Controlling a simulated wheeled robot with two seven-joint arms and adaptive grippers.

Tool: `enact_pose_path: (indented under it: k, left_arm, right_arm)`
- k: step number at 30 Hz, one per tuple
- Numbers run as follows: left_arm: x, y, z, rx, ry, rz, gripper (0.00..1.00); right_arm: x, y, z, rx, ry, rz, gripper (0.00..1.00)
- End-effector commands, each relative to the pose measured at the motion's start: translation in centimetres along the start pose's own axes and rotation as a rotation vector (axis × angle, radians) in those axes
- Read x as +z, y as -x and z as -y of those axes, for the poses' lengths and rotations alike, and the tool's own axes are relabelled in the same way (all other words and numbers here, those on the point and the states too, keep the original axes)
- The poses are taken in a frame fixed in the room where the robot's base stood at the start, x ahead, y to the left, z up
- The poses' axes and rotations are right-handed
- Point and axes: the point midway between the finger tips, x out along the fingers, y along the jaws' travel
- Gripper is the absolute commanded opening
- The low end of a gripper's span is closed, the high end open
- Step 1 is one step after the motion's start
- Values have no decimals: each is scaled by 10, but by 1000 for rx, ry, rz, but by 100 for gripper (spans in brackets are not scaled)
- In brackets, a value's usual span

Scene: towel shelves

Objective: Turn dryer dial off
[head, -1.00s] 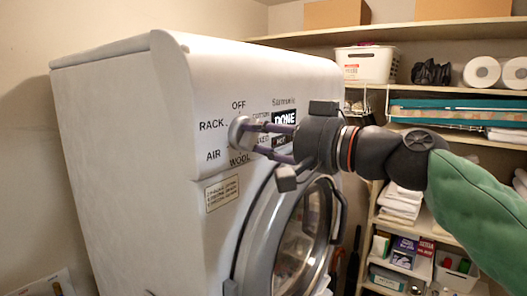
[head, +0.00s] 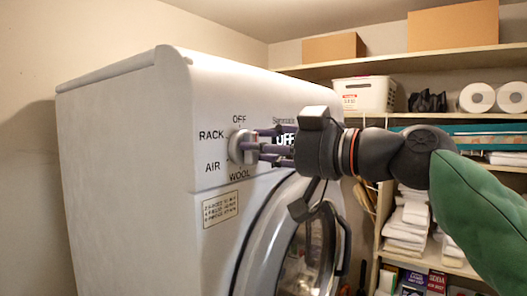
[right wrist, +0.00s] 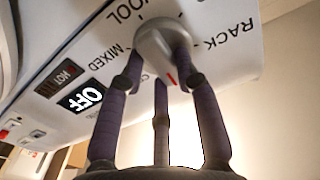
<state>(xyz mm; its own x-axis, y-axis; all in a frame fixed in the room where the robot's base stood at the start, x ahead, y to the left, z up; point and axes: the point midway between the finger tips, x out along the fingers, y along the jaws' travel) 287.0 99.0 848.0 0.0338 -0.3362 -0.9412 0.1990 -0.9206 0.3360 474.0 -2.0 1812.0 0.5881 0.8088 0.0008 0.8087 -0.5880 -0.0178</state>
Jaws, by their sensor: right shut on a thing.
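The white dryer (head: 125,140) stands at the left, its front facing right in the head view. Its round grey dial (head: 236,147) sits among the labels OFF, RACK, AIR and WOOL. My right gripper (head: 250,147) is shut on the dial. In the right wrist view, the fingers (right wrist: 165,65) grip the dial's knob (right wrist: 155,38), and a red mark shows beside it near a finger. The dryer's small dark display reads OFF in the right wrist view (right wrist: 86,97); the gripper partly covers it in the head view. My left gripper is not in view.
The round dryer door (head: 300,255) is below the dial, partly behind my right gripper. Shelves at the right hold a white basket (head: 364,95), paper rolls (head: 477,97) and folded towels (head: 408,220). Cardboard boxes (head: 333,47) stand on the top shelf.

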Motion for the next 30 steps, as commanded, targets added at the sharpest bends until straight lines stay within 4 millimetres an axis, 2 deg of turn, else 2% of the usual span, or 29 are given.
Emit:
enact_pose_path:
  k: [15,16,18,30]
  left_arm:
    - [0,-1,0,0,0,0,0]
    - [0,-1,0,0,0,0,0]
    - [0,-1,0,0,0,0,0]
    - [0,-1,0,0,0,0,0]
  right_arm:
    - [3,-2,0,-2,18,7,0]
    - [3,-2,0,-2,18,7,38]
    - [2,-2,0,-1,18,6,57]
    - [0,3,0,0,18,1,57]
